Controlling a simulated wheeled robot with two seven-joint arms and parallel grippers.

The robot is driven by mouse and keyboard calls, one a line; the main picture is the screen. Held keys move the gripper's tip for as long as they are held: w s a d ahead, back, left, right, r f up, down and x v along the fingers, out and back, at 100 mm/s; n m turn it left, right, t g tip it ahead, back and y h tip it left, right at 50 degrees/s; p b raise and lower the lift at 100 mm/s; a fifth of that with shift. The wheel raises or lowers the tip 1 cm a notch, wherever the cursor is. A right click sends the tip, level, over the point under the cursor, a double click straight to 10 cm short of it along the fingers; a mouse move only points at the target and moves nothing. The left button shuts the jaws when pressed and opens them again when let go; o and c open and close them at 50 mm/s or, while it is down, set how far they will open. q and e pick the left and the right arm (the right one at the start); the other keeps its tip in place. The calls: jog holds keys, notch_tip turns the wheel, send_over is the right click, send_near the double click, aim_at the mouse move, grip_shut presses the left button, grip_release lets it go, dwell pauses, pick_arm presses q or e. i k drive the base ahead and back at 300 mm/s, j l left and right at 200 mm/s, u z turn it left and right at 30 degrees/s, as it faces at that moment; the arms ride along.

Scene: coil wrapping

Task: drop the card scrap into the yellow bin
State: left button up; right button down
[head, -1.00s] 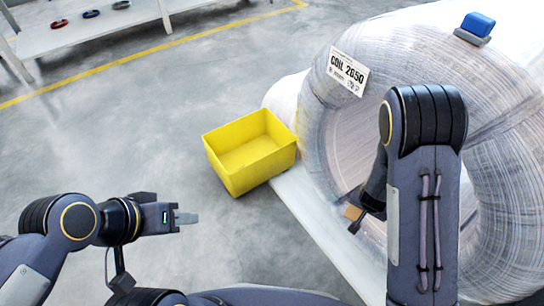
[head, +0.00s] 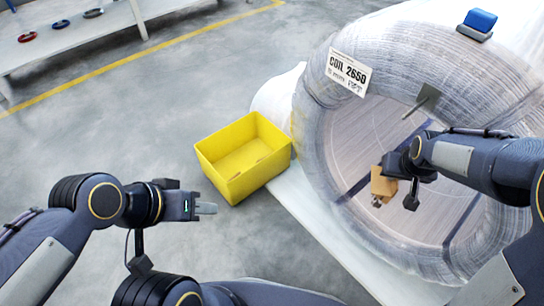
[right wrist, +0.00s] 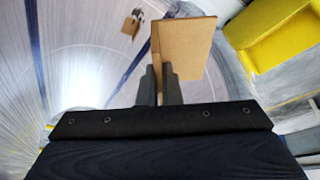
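The card scrap (head: 383,186) is a brown piece of card in front of the coil's open middle. My right gripper (right wrist: 160,74) is shut on the card scrap, which stands up between and beyond the fingers in the right wrist view (right wrist: 186,46). The yellow bin (head: 228,178) is an open box on the floor left of the coil, to the left of the held card. It also shows at the upper right of the right wrist view (right wrist: 278,38). My left gripper (head: 205,208) is below and left of the bin, with no object visible in it; its finger gap cannot be made out.
The large wrapped coil (head: 312,140) with its label (head: 348,72) fills the right side. A blue block-like thing (head: 480,20) sits on top. A white table (head: 60,42) with several rings stands back left. Grey floor (head: 130,110) is clear around the bin's left.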

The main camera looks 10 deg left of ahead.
aim_at(248, 167)
jog(key=i+j+z, duration=0.1)
jog(key=j+z, duration=0.25)
jog(key=j, duration=0.15)
jog(key=j+z, duration=0.75)
jog(key=j, duration=0.25)
jog(key=j+u, duration=0.25)
jog(key=j, duration=0.15)
jog(key=i+j+u, duration=0.25)
jog(key=j, duration=0.15)
jog(key=j+u, duration=0.15)
jog(key=u, duration=0.2)
jog(key=j+u, duration=0.1)
jog(key=u, duration=0.25)
jog(key=j+u, duration=0.15)
jog(key=u, duration=0.15)
jog(key=i, duration=0.05)
